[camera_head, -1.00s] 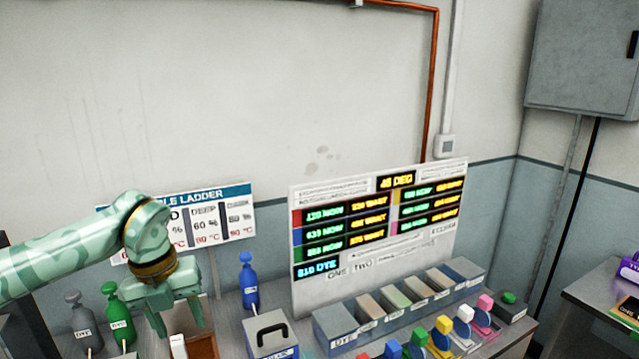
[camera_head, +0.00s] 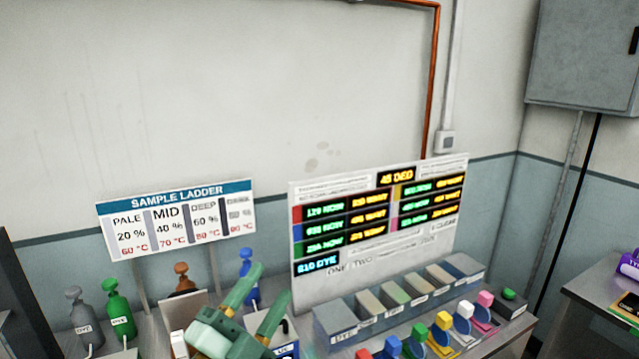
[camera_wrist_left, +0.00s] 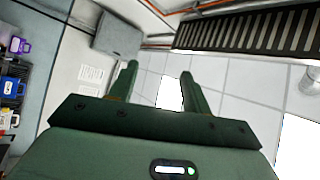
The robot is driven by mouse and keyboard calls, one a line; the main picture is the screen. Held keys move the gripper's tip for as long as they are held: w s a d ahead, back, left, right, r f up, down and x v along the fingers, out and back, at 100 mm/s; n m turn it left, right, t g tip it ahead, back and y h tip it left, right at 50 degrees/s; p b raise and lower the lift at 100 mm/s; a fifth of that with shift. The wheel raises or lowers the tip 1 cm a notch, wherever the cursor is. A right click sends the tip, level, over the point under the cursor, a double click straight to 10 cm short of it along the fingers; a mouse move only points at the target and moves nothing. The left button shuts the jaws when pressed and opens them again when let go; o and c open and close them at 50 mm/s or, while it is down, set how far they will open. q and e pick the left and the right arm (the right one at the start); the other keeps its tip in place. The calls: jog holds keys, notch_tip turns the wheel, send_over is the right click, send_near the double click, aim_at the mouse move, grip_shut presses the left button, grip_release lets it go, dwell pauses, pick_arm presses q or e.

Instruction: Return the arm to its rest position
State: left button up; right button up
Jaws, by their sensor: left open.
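My left gripper (camera_head: 258,294) is at the bottom middle of the head view, its two green fingers pointing up and right. The fingers are apart with nothing between them. In the left wrist view the same gripper (camera_wrist_left: 158,85) is open and empty, with the pale ceiling behind it. It partly covers the box with the black handle on the bench. The rest of the left arm is out of the head view. My right gripper is not in view.
Green (camera_head: 118,310), grey (camera_head: 82,318) and blue (camera_head: 248,272) bottles stand on the bench. The display board (camera_head: 375,245) is right of the gripper, with a row of compartments (camera_head: 345,325) and coloured blocks below. The sample ladder sign (camera_head: 180,217) stands behind. Space above the bench is clear.

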pick_arm(q)
jog(key=s+a+f+n+g+y, duration=0.3)
jog(key=a+f+n+y, duration=0.2)
jog(key=a+f+y, duration=0.25)
jog(key=s+a+f+n+g+y, duration=0.2)
jog(key=a+f+n+y, duration=0.35)
jog(key=a+f, duration=0.25)
jog(key=s+a+f+g+y, duration=0.1)
jog(key=s+a+f+g, duration=0.25)
jog(key=s+f, duration=0.2)
jog(key=s+a+f+g+y, duration=0.2)
jog(key=s+a+f+g, duration=0.15)
jog(key=s, duration=0.35)
jog(key=s+d+f+n+g+h+b, duration=0.1)
jog(key=s+d+f+g+h+b, duration=0.15)
jog(key=f, duration=1.45)
jog(key=s+d+f+n+g+h+b, duration=0.1)
jog(key=s+d+f+g+b, duration=0.2)
jog(key=f, duration=1.5)
jog(key=s+f+n+g+h+b, duration=0.1)
jog(key=s+f+b, duration=0.3)
jog(key=s+f, duration=1.4)
jog(key=shift+s+a+n+g, duration=0.2)
jog(key=shift+s+n+g, duration=0.15)
jog(key=shift+s+n, duration=0.4)
jog(key=shift+s+h, duration=0.1)
jog(key=shift+h, duration=0.15)
